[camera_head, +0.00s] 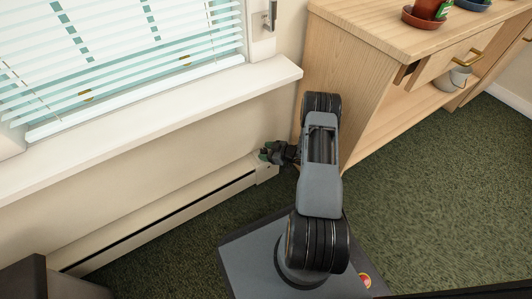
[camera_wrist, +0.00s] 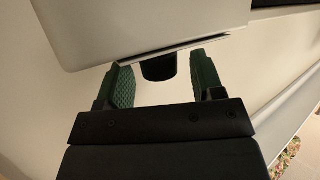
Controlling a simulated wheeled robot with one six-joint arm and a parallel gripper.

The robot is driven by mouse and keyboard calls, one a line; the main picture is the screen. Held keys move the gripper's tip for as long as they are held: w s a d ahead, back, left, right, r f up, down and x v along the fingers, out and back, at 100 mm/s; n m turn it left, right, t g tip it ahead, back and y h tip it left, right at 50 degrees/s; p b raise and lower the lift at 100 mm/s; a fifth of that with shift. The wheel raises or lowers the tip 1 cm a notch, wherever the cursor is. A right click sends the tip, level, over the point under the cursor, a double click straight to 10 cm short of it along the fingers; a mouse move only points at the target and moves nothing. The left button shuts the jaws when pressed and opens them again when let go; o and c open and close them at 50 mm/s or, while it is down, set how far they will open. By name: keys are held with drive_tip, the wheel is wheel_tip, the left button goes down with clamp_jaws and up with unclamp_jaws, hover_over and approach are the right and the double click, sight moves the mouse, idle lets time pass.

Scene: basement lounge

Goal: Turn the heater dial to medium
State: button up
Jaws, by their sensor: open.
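The heater (camera_head: 165,212) is a long, low, cream baseboard unit along the wall under the window. Its end box (camera_head: 266,172) is beside my gripper (camera_head: 266,153). In the wrist view, the heater's pale end box (camera_wrist: 145,25) fills the top. A dark dial (camera_wrist: 159,68) sticks out below its edge. My gripper (camera_wrist: 164,80) is open there, with one green-padded finger on each side of the dial and a visible gap on both sides. The dial's setting marks are not visible. In the head view my gripper hides the dial.
A white window sill (camera_head: 150,115) juts out above the heater. A wooden cabinet (camera_head: 345,70) with a partly open drawer (camera_head: 450,62) stands close to the right of my arm. A dark box-shaped thing (camera_head: 40,280) is at the lower left. Green carpet (camera_head: 430,200) lies clear on the right.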

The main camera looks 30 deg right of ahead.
drive_tip(key=shift+w, duration=0.1)
drive_tip(key=shift+c, duration=0.2)
drive_tip(key=c, duration=0.8)
drive_tip(key=shift+c, duration=0.2)
drive_tip(key=shift+a, duration=0.1)
drive_tip(key=m+t+h+p, duration=0.1)
drive_tip(key=m+t+h, duration=0.1)
drive_tip(key=m+h, duration=0.2)
drive_tip(key=shift+a+p, duration=0.2)
drive_tip(key=shift+p, duration=0.1)
drive_tip(key=m+h, duration=0.3)
drive_tip(key=m+t+h, duration=0.1)
drive_tip(key=h, duration=0.1)
drive_tip(key=shift+a, duration=0.3)
drive_tip(key=m+h, duration=0.4)
drive_tip(key=shift+a+g, duration=0.15)
drive_tip(key=shift+g, duration=0.25)
drive_tip(key=shift+a+m+g+h+b, duration=0.1)
drive_tip(key=shift+m+g+h+b, duration=0.15)
drive_tip(key=shift+m+g+h, duration=0.7)
drive_tip(key=shift+m+g+h+b, duration=0.25)
drive_tip(key=shift+m+g+h, duration=0.2)
drive_tip(key=shift+m+h, duration=0.95)
drive_tip(key=shift+h, duration=0.25)
